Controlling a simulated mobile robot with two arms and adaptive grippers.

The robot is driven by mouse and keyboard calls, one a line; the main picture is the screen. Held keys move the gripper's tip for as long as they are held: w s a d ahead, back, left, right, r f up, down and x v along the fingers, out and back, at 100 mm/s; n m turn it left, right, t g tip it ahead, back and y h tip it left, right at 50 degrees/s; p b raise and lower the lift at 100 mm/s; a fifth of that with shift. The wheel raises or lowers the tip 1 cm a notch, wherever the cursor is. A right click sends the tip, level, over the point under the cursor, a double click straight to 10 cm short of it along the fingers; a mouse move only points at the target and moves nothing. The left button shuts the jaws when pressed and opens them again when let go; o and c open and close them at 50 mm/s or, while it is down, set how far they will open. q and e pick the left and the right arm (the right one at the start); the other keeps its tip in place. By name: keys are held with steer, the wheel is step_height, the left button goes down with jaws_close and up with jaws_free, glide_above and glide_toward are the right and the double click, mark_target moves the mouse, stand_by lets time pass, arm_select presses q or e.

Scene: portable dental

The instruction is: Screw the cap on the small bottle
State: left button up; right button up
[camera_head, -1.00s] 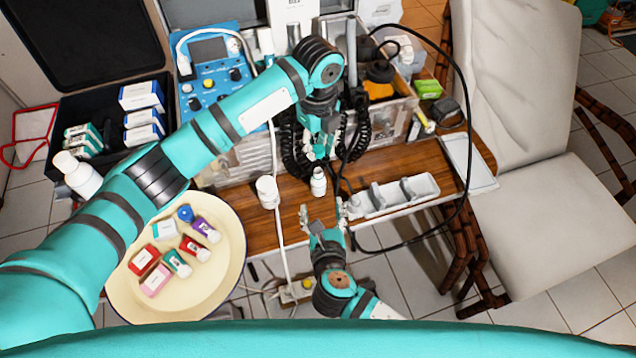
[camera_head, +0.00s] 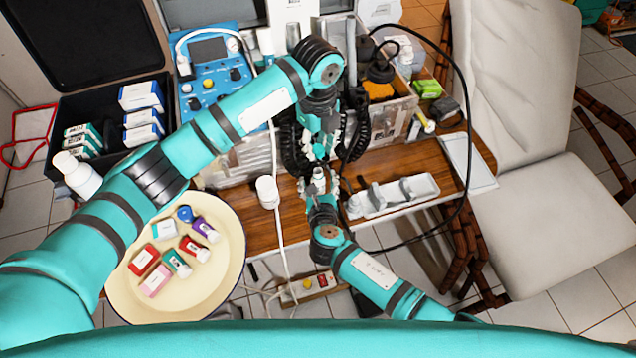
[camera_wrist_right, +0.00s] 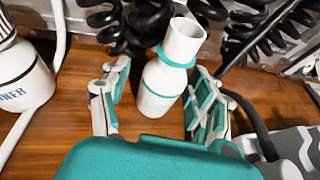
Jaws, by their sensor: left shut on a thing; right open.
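The small white bottle (camera_head: 319,177) stands on the wooden table in the middle of the head view. In the right wrist view the small bottle (camera_wrist_right: 158,88) is white with teal bands and a narrower white top part. My right gripper (camera_head: 318,187) is open, with its fingers around the bottle; the right wrist view shows a finger of the right gripper (camera_wrist_right: 160,78) on either side, with gaps. My left gripper (camera_head: 320,153) is shut just behind and above the bottle. What it holds is hidden; I cannot make out the cap.
A larger white bottle (camera_head: 267,191) stands left of the small bottle, with a white cable beside it. A white tray (camera_head: 425,186) lies to the right. Black coiled cords (camera_head: 290,150) hang behind. A cream plate (camera_head: 232,275) with small boxes is at left front.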

jaws_close()
stand_by(0.3)
arm_select(q)
steer(key=f, duration=0.5)
steer(key=shift+s+d, duration=0.1)
steer(key=shift+d, duration=0.15)
stand_by(0.5)
steer(key=shift+f+y, duration=0.3)
steer(key=shift+f, duration=0.55)
steer(key=shift+f, duration=0.55)
